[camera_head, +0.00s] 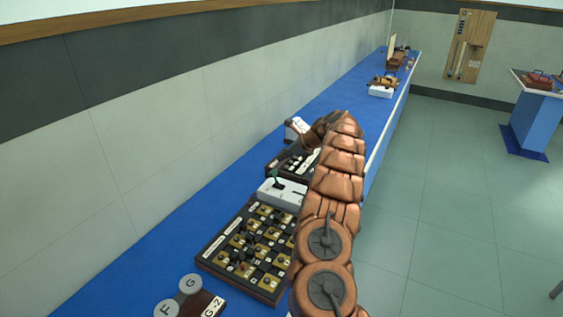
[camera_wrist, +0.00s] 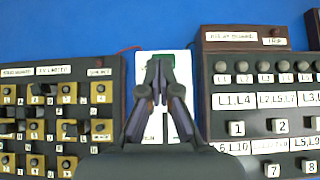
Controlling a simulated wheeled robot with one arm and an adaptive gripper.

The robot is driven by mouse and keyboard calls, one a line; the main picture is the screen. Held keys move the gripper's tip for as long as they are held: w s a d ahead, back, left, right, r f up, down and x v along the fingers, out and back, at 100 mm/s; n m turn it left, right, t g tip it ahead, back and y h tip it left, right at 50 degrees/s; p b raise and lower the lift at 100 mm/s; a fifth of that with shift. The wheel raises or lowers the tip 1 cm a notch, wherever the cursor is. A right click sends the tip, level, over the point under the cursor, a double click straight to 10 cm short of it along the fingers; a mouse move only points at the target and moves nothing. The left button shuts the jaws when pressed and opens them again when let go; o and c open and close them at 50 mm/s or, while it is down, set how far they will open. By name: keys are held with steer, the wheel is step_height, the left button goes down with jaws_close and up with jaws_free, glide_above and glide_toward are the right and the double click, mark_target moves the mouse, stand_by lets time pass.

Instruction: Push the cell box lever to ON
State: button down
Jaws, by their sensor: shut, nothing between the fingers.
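The cell box is a small white box (camera_head: 283,193) on the blue bench in the head view, with a dark green lever (camera_head: 275,179) standing up from its top. In the wrist view the white box (camera_wrist: 183,60) lies beneath my gripper (camera_wrist: 158,66), with a green part (camera_wrist: 160,59) at its far end. My gripper's dark fingers are together and empty, and they cover the middle of the box. I cannot tell whether they touch the lever. Dark lettering shows on the box beside the fingers, partly hidden. In the head view my arm hides the fingertips.
A board of brass plates and black plugs (camera_head: 244,247) stands on the near side; it is left of the box in the wrist view (camera_wrist: 70,68). A dark box with labelled knobs (camera_wrist: 255,48) stands close on the right. The blue bench is clear along the wall.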

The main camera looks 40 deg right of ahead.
steer(key=shift+s+d+r, duration=0.15)
steer(key=shift+s+r, duration=0.1)
steer(key=shift+r, duration=0.45)
steer(key=shift+s+d+r, duration=0.1)
steer(key=shift+s+r, duration=0.1)
steer(key=shift+r, duration=0.5)
